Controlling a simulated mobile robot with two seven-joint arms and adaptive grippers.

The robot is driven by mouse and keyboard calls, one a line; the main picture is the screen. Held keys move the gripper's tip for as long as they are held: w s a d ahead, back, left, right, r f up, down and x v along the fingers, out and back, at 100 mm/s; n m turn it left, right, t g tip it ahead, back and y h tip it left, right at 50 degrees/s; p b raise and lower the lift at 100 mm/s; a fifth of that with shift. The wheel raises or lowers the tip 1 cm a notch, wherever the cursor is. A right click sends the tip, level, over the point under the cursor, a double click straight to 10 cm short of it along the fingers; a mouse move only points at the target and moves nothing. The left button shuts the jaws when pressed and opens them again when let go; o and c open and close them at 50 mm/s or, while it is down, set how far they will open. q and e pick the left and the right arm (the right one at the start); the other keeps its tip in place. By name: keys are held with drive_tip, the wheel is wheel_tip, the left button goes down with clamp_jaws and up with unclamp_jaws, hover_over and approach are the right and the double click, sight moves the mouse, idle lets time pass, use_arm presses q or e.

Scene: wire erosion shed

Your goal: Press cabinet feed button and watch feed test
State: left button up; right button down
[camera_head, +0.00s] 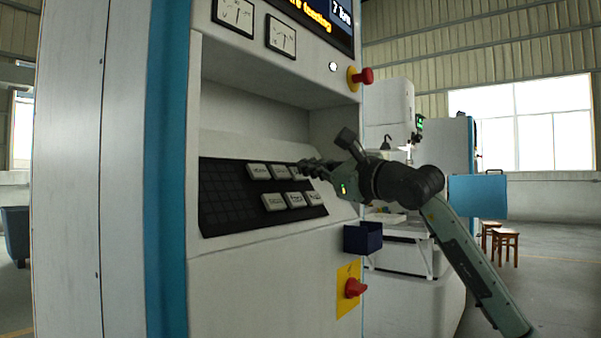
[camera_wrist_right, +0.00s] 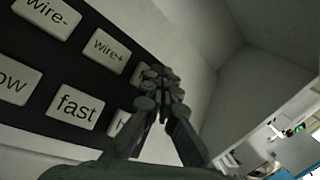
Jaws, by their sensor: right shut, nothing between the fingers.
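The cabinet (camera_head: 240,270) stands at the left with a sloped black button panel (camera_head: 225,205). The panel has two rows of pale buttons. In the right wrist view I read wire- (camera_wrist_right: 47,14), wire+ (camera_wrist_right: 106,46) and fast (camera_wrist_right: 74,107). My right gripper (camera_head: 308,168) is shut and empty, its fingertips at the right end of the upper row. In the wrist view the right gripper (camera_wrist_right: 160,84) covers most of the button right of wire+, so its label is hidden. I cannot tell whether the tips touch it. My left gripper is not in view.
A red emergency knob (camera_head: 364,76) and a red rotary switch (camera_head: 354,288) sit on the cabinet's right side. A dark blue box (camera_head: 362,239) juts out below the panel. Stools (camera_head: 505,240) stand far right.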

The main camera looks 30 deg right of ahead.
drive_tip(key=shift+s, duration=0.1)
drive_tip(key=shift+s+d+r, duration=0.25)
drive_tip(key=shift+s+r, duration=0.2)
drive_tip(key=shift+s, duration=0.05)
drive_tip(key=shift+s+d+r, duration=0.25)
drive_tip(key=shift+s+r, duration=0.25)
drive_tip(key=shift+s, duration=0.1)
drive_tip(key=shift+s+d+r, duration=0.3)
drive_tip(key=shift+s+r, duration=0.15)
drive_tip(key=shift+s, duration=0.2)
drive_tip(key=shift+s+d+r, duration=0.25)
drive_tip(key=shift+s+r, duration=0.25)
drive_tip(key=shift+s, duration=0.1)
